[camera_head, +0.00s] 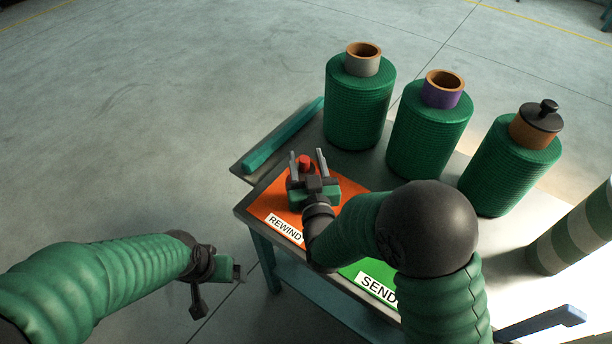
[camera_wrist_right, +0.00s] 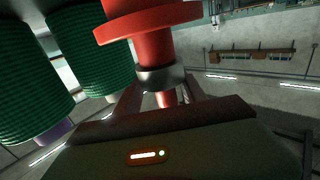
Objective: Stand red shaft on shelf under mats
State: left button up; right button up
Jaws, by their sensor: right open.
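The red shaft (camera_head: 304,161) shows at the far part of the orange REWIND mat (camera_head: 266,209), between the fingers of my right gripper (camera_head: 308,159). My right gripper is open, with a finger on either side of the shaft. In the right wrist view the shaft (camera_wrist_right: 150,45) has a wide flange and a grey collar; I cannot tell whether the fingers touch it. The green SEND mat (camera_head: 358,271) is partly hidden by my right arm. The shelf (camera_head: 312,297) under the tabletop shows only in part. My left gripper (camera_head: 218,285) hangs off the table's left side, apart from everything; its finger opening is unclear.
Three green netting rolls stand along the back: one with a grey core (camera_head: 360,110), one with a purple core (camera_head: 428,140), one with a black-knobbed cap (camera_head: 508,165). A teal bar (camera_head: 285,135) lies at the left edge. A striped roll (camera_head: 575,235) stands at right.

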jog(key=shift+s+a+r, duration=0.3)
jog(key=shift+s+r, duration=0.1)
jog(key=shift+s, duration=0.1)
jog(key=shift+s+a+r, duration=0.25)
jog(key=shift+s+r, duration=0.1)
jog(key=shift+s, duration=0.15)
jog(key=shift+c, duration=0.6)
jog(key=shift+s, duration=0.1)
jog(key=shift+c, duration=1.3)
jog(key=shift+w+d+f, duration=0.35)
jog(key=shift+w+d, duration=0.1)
jog(key=c, duration=0.5)
jog(key=shift+d, duration=0.1)
grip_shut()
pick_arm(q)
jog(key=shift+s+a+r, duration=0.1)
jog(key=shift+s+r, duration=0.2)
jog(key=shift+s, duration=0.45)
pick_arm(e)
jog(key=shift+s+r, duration=0.1)
pick_arm(q)
jog(key=shift+a, duration=0.2)
pick_arm(e)
jog(key=shift+a, duration=0.35)
pick_arm(q)
jog(key=shift+d, duration=0.1)
pick_arm(e)
jog(key=shift+d, duration=0.15)
jog(key=shift+r, duration=0.1)
